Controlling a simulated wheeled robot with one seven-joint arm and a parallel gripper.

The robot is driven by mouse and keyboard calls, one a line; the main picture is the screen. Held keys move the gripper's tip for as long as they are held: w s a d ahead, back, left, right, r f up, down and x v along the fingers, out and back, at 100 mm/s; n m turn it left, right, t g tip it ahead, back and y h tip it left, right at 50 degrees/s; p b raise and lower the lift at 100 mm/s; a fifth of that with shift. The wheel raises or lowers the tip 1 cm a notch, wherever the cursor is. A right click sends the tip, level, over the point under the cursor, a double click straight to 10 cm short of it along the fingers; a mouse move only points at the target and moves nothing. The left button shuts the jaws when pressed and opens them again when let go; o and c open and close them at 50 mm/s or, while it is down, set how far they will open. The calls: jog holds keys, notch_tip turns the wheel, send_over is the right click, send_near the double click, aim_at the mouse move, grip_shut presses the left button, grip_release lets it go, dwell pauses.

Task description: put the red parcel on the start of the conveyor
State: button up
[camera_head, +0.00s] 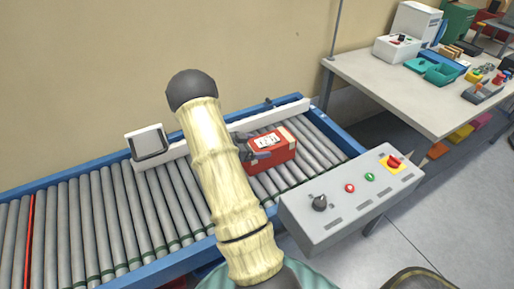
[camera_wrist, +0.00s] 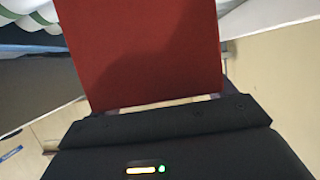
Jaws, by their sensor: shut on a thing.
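The red parcel (camera_head: 272,151) is a red box with a white label, at the right end of the roller conveyor (camera_head: 112,205). My gripper (camera_head: 262,143) is at its left side and shut on it, partly hidden behind my arm in the head view. In the wrist view the parcel (camera_wrist: 145,50) fills the upper middle in front of the dark gripper body. The parcel is over the rollers; I cannot tell whether it touches them.
A grey control box (camera_head: 350,200) with knobs and buttons stands at the conveyor's near right side. A small framed panel (camera_head: 149,142) stands on the far rail. A red line (camera_head: 29,240) crosses the left rollers. A table (camera_head: 420,95) with bins stands at the right.

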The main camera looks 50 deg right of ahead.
jog(key=shift+f, duration=0.4)
jog(key=shift+f, duration=0.1)
jog(key=o, duration=1.3)
jog(key=v, duration=1.2)
